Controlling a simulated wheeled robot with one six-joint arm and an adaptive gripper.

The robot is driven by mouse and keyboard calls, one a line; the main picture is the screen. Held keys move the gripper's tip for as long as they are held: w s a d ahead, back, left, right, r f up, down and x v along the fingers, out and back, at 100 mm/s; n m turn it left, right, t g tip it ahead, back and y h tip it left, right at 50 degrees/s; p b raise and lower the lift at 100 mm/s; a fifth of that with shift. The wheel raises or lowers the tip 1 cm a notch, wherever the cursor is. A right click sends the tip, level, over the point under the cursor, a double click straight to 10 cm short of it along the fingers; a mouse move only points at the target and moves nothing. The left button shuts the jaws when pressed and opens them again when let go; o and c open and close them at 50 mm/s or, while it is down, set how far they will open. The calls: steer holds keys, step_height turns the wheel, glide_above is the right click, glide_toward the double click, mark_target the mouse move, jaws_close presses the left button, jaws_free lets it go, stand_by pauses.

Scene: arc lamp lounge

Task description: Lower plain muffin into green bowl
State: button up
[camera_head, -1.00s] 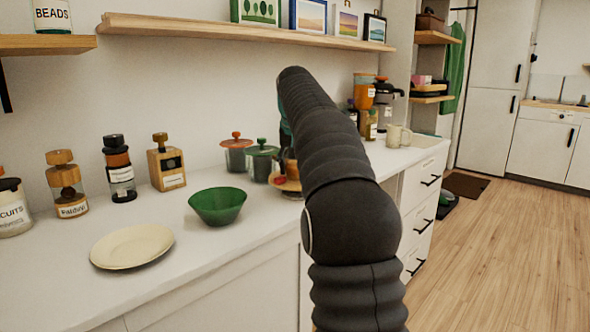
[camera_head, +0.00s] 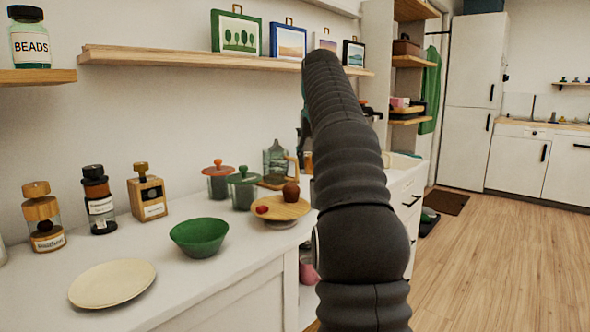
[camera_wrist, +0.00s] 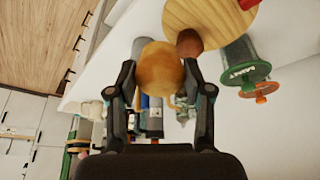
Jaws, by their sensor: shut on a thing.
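The plain muffin (camera_wrist: 160,68), round and golden tan, is held between the two fingers of my gripper (camera_wrist: 158,74) in the wrist view. In the head view my arm hides the muffin and most of the gripper. The green bowl (camera_head: 199,238) stands on the white counter, left of my arm in the head view. I see nothing in it, though its bottom is only partly visible. The bowl does not show in the wrist view. The gripper is up and to the right of the bowl, apart from it.
A wooden stand (camera_head: 268,208) right of the bowl bears a dark brown round item (camera_head: 291,192) and a red piece (camera_head: 262,210). A cream plate (camera_head: 112,284) lies left of the bowl. Lidded jars (camera_head: 243,186) stand behind. A shelf (camera_head: 220,58) with pictures runs above.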

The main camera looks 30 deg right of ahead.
steer(key=shift+s+d+r, duration=0.45)
steer(key=shift+s+d, duration=0.1)
steer(key=shift+a+r, duration=0.25)
steer(key=shift+a, duration=0.3)
steer(key=w+a+f+b, duration=0.1)
steer(key=a+f, duration=0.2)
steer(key=a, duration=1.1)
steer(key=w+a+f+b, duration=0.1)
steer(key=a+f, duration=0.2)
steer(key=a, duration=1.1)
steer(key=shift+w+a+f, duration=0.15)
steer(key=shift+a, duration=0.1)
steer(key=shift+f+b, duration=1.55)
steer(key=shift+f, duration=0.65)
steer(key=shift+f+b, duration=1.45)
steer(key=shift+f, duration=0.6)
